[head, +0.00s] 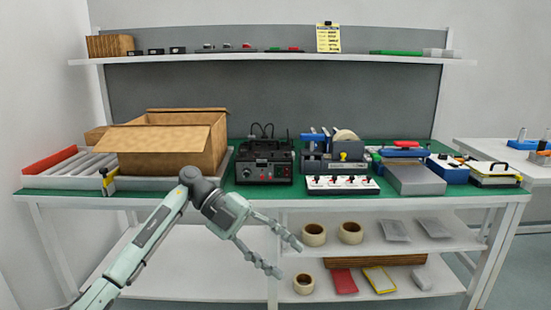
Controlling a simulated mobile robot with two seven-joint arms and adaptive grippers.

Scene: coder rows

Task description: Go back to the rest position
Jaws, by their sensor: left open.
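My left arm comes in from the lower left, and its gripper (290,256) hangs in front of the workbench, below the table top's front edge. The gripper's two fingers are spread apart and point to the lower right, with nothing between them. My right gripper does not show. The workbench (225,193) has a green top, and an open cardboard box (215,143) stands on its left part.
A black device (264,162), a tape dispenser (346,152) and a grey box (413,177) stand on the bench. Tape rolls (314,235) and packets lie on the lower shelves (370,244). An upper shelf (220,57) runs along the back. A side table (500,150) stands right.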

